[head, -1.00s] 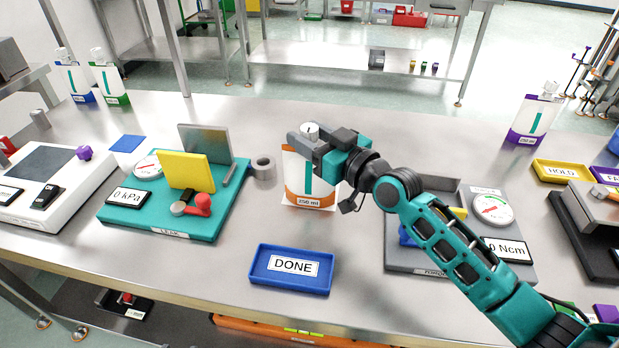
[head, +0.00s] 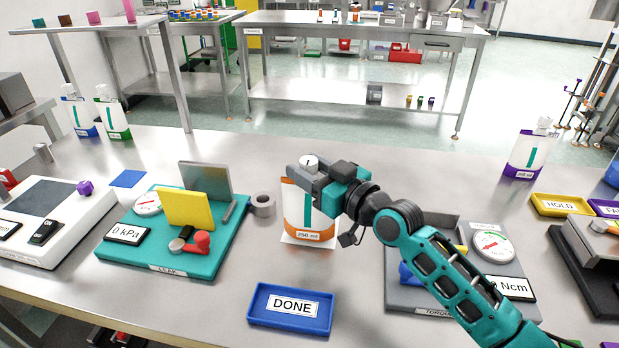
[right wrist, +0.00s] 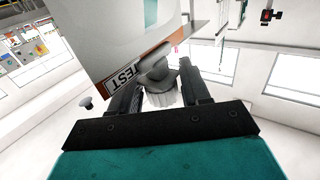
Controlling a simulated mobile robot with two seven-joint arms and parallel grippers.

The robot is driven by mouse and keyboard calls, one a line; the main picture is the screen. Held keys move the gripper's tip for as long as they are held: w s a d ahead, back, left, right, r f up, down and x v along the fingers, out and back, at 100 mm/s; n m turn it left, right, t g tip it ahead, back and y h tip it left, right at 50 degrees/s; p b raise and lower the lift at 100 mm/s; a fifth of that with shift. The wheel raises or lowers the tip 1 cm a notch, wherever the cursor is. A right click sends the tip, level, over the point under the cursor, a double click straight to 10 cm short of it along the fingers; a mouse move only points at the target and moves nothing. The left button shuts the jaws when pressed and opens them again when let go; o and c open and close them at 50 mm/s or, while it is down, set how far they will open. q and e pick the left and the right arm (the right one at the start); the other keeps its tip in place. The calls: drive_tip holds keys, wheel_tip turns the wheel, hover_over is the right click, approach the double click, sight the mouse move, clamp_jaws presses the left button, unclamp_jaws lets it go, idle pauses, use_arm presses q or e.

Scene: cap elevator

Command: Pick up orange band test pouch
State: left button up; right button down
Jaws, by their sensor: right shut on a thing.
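The orange band test pouch (head: 298,212) is white with a teal stripe and an orange lower band labelled 250 ml. It is upright at the middle of the bench. My right gripper (head: 306,176) is shut on its grey-white cap end at the top, with the cap (head: 309,162) showing between the fingers. In the right wrist view the gripper fingers (right wrist: 160,92) straddle the cap, and the pouch (right wrist: 125,45) shows its TEST label. I cannot tell whether the pouch base touches the bench. My left gripper is not in view.
A blue DONE tray (head: 258,303) lies in front. The teal leak station (head: 215,262) and a tape roll (head: 263,205) are left; the grey torque station (head: 400,295) is right, under my arm. A purple band pouch (head: 527,150) stands back right. Bench behind the pouch is clear.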

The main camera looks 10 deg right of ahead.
wheel_tip(320, 180, up, 19)
drive_tip(key=p, duration=0.3)
drive_tip(key=shift+f, duration=0.1)
